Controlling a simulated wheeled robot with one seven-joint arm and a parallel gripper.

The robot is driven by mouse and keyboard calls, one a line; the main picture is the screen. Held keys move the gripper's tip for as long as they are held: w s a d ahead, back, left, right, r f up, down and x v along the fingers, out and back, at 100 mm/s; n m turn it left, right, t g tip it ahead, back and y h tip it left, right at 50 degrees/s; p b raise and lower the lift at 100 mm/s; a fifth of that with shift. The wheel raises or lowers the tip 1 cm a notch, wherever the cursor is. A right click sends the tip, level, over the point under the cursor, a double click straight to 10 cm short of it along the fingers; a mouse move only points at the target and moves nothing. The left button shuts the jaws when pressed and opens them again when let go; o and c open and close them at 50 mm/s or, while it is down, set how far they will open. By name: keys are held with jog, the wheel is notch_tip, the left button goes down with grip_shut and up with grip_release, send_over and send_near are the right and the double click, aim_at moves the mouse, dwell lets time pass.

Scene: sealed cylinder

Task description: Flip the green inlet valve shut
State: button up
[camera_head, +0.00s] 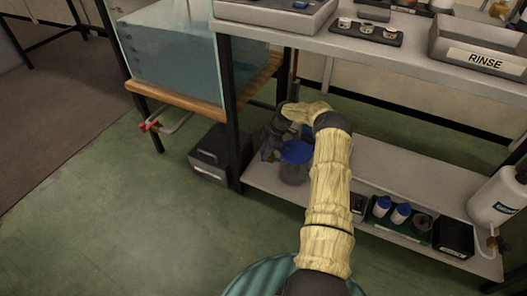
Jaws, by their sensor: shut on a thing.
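My gripper (270,151) is at the end of my sleeved arm, which reaches over the lower shelf and bends left and down. It is low beside the left side of a dark cylinder with a blue lid (296,151). The cylinder stands upright at the left end of the lower shelf. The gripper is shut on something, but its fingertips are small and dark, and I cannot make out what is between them. I cannot make out the green inlet valve. My wrist and the dim shelf hide much of that spot.
The upper bench (400,58) overhangs the lower shelf (395,170); a dark leg stands left of the gripper. A water tank (170,55) has a red-handled tap (150,126). A black box (215,158) is on the floor. Blue-capped bottles (391,210) stand on the shelf's right.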

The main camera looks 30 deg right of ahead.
jog(key=shift+s+d+n, duration=0.15)
jog(key=shift+n, duration=0.35)
jog(key=shift+g, duration=0.3)
jog(key=o, duration=1)
jog(key=p+v, duration=0.6)
jog(key=v, duration=1.1)
jog(key=shift+s+d+r+p, duration=0.1)
jog(key=shift+d+p, duration=0.05)
jog(key=shift+p, duration=0.2)
